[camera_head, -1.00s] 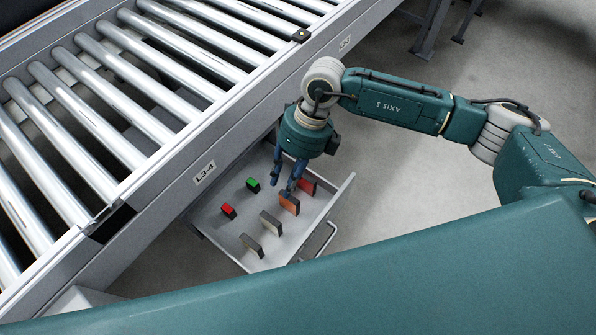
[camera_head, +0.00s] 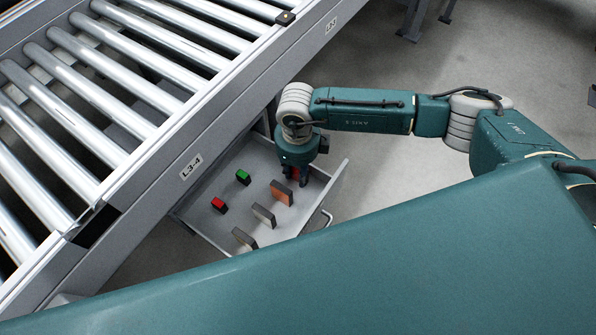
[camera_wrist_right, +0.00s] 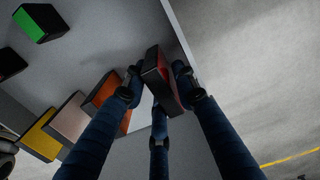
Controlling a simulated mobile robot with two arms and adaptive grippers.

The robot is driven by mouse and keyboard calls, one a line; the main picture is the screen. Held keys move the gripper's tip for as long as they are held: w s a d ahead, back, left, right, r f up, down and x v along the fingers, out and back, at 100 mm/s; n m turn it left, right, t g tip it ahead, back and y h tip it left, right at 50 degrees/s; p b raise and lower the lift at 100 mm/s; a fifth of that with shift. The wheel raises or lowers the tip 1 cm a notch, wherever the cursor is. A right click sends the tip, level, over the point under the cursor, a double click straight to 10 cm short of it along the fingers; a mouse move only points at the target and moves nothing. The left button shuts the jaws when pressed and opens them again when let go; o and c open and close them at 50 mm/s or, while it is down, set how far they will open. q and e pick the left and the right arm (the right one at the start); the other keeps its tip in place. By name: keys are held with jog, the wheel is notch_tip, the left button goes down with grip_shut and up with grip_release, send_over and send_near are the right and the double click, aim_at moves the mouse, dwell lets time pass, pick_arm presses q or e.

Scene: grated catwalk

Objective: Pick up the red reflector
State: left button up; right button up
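The red reflector (camera_head: 295,172) is a small red and black block in the far right part of the open drawer (camera_head: 187,222). My right gripper (camera_head: 296,179) reaches down from above at it, and its fingers partly hide it in the head view. In the right wrist view the reflector (camera_wrist_right: 158,72) is between the blue fingers of my right gripper (camera_wrist_right: 158,82), with fingertips against both of its sides. It looks turned compared with the blocks beside it. I cannot tell if it is clear of the drawer floor. My left gripper is not in view.
A green-topped block (camera_head: 243,177) and another red-topped block (camera_head: 218,205) stand leftward. The roller conveyor (camera_head: 185,160) overhangs the drawer.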

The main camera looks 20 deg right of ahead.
jog(key=shift+f, duration=0.5)
grip_shut()
jog(key=shift+r, duration=0.15)
